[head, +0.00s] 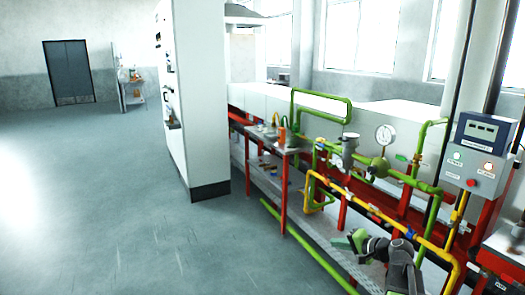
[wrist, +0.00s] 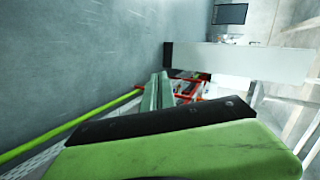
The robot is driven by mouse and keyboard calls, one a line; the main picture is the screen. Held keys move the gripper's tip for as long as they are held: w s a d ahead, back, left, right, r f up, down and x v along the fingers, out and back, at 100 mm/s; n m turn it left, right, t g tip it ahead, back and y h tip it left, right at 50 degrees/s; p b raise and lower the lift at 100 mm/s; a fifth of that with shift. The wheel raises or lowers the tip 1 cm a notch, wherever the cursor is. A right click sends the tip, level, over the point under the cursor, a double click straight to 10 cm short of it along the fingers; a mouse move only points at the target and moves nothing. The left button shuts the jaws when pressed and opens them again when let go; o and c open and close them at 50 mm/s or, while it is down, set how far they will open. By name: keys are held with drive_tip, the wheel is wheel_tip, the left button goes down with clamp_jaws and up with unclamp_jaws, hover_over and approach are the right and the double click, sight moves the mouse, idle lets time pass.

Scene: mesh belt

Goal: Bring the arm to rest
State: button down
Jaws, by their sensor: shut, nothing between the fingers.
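My gripper (head: 349,240), with green fingers, is at the lower right of the head view, in front of the pipework along the mesh belt machine. It is shut and empty. In the wrist view its fingers (wrist: 157,92) are together, rising behind a black and green part of my gripper. My arm reaches leftward from the bottom right of the head view. The floor and lower shelf lie behind the fingers.
Yellow pipes (head: 375,208) and green pipes (head: 428,187) run close around my arm. A control box (head: 478,155) stands at right. A small table (head: 283,150) with red legs and a white column (head: 203,100) stand further back. The floor (head: 120,200) at left is clear.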

drive_tip(key=s+a+f+n+g+p, duration=0.1)
drive_tip(key=s+a+f+n+g, duration=0.15)
drive_tip(key=a, duration=0.65)
drive_tip(key=s+a+f+n+g+h+p, duration=0.1)
drive_tip(key=s+a+f+n+g, duration=0.2)
drive_tip(key=a, duration=0.5)
drive_tip(key=s+a+f+n+g, duration=0.2)
drive_tip(key=s+a+n, duration=0.15)
drive_tip(key=a, duration=0.55)
drive_tip(key=s+d+f+g+h, duration=0.3)
drive_tip(key=s+d+h, duration=0.2)
drive_tip(key=s+d, duration=0.3)
drive_tip(key=shift+d, duration=0.5)
